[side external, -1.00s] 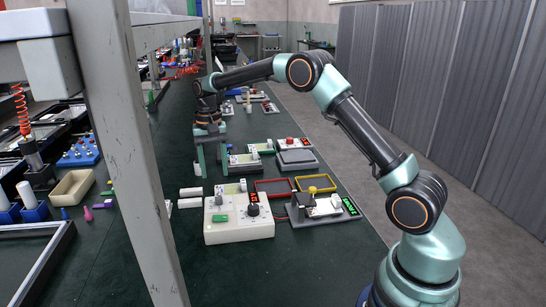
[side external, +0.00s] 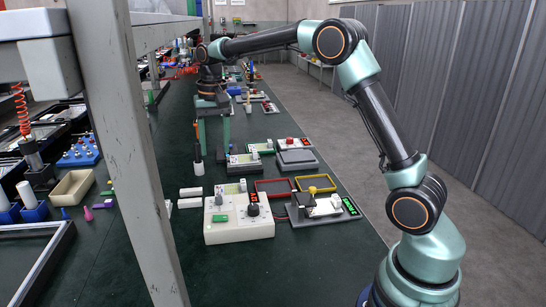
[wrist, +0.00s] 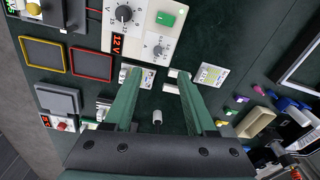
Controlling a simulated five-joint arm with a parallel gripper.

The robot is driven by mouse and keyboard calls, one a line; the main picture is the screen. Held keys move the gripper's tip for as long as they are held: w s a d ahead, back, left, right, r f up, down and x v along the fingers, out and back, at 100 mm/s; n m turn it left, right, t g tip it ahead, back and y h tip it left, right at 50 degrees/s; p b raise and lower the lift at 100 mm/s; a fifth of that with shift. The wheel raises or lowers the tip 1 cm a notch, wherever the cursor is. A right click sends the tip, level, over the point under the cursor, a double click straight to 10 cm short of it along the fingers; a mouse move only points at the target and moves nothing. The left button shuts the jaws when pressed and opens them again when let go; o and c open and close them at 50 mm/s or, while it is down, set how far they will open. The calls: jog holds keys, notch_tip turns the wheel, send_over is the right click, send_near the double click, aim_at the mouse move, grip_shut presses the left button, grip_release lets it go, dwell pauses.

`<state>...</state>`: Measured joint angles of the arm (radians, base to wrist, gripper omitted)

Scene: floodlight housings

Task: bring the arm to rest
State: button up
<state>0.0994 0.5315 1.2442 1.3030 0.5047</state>
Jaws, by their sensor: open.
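My gripper (side external: 212,148) hangs fingers-down over the green bench, left of the row of devices, with the arm raised and bent above. In the wrist view its two green fingers (wrist: 158,78) are spread apart with nothing held between them. A small pale upright piece (wrist: 157,117) shows in the gap between the fingers, farther down; it appears to stand on the bench, apart from them. In the side view a slim white piece with a dark top (side external: 198,165) stands below the left finger.
A white power supply box (side external: 238,228) reading 12 V stands at the front. Near it are a red frame (side external: 273,181), a yellow frame (side external: 297,183), a grey-topped device (side external: 297,158) and white blocks (side external: 190,192). A beige tray (side external: 72,188) lies left. A metal post (side external: 130,150) crosses the view.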

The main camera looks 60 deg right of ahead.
jog(key=s+a+r+n+t, duration=0.35)
jog(key=s+r, duration=0.25)
jog(key=s, duration=0.6)
jog(key=s+f+n, duration=0.1)
jog(key=s, duration=0.4)
jog(key=s+a+f+n+t, duration=0.1)
jog(key=s+f+n, duration=0.1)
jog(key=s, duration=0.2)
jog(key=shift+s+a+f, duration=0.15)
jog(key=shift+s+a, duration=0.1)
jog(key=shift+s, duration=0.15)
jog(key=shift+n, duration=0.25)
dwell(0.8)
